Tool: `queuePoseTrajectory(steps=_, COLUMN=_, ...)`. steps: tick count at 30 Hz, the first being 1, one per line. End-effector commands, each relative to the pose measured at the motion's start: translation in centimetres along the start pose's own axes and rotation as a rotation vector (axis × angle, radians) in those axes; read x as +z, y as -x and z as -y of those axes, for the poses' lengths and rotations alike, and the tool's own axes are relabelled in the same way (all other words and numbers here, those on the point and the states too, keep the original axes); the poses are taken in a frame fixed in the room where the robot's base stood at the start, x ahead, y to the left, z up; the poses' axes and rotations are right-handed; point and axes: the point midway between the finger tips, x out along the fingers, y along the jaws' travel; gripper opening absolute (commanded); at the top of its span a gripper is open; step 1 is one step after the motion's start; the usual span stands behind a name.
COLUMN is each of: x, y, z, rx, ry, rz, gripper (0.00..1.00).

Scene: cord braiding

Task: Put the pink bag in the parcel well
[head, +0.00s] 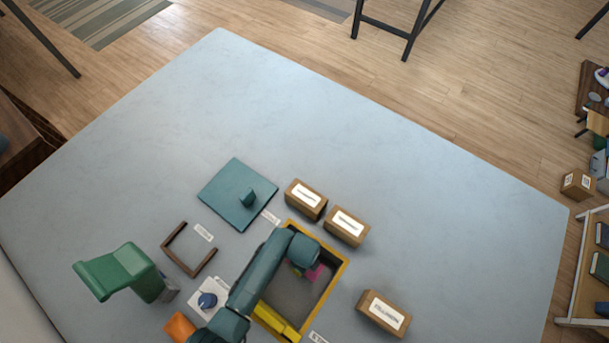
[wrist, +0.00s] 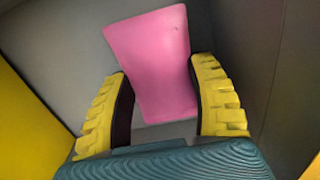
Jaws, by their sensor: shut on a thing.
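The pink bag (wrist: 152,65) sits between the two yellow fingers of my gripper (wrist: 162,80) in the wrist view, and the fingers are shut on it. In the head view the pink bag (head: 315,272) shows as a small patch beside my gripper (head: 302,268), partly hidden by my arm. Both are over or inside a yellow-rimmed well (head: 330,288) with a grey floor, which looks like the parcel well. In the wrist view grey surfaces surround the bag. I cannot tell whether the bag touches the floor.
Two labelled brown boxes (head: 306,199) (head: 347,226) stand beyond the well, and another (head: 384,313) stands to its right. A teal plate with a knob (head: 232,194), a brown open frame (head: 187,263) and a green stand (head: 127,271) are to the left. The far tabletop is clear.

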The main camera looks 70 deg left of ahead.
Motion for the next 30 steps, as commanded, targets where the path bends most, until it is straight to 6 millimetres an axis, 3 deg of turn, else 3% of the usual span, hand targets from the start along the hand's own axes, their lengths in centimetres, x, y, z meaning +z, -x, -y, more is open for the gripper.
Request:
queuePoseTrajectory(steps=4, x=0.01, y=-1.27, z=0.06, rx=-0.001, ry=0.0, rz=0.0, gripper=0.24)
queuePoseTrajectory(steps=14, x=0.0, y=-1.34, z=0.04, rx=-0.001, ry=0.0, rz=0.0, gripper=0.24)
queuePoseTrajectory(steps=15, x=0.0, y=-1.34, z=0.04, rx=-0.001, ry=0.0, rz=0.0, gripper=0.68)
queuePoseTrajectory(steps=18, x=0.0, y=-1.34, z=0.04, rx=-0.001, ry=0.0, rz=0.0, gripper=0.87)
queuePoseTrajectory(steps=30, x=0.02, y=-1.3, z=0.14, rx=-0.003, ry=0.0, rz=0.0, gripper=0.9)
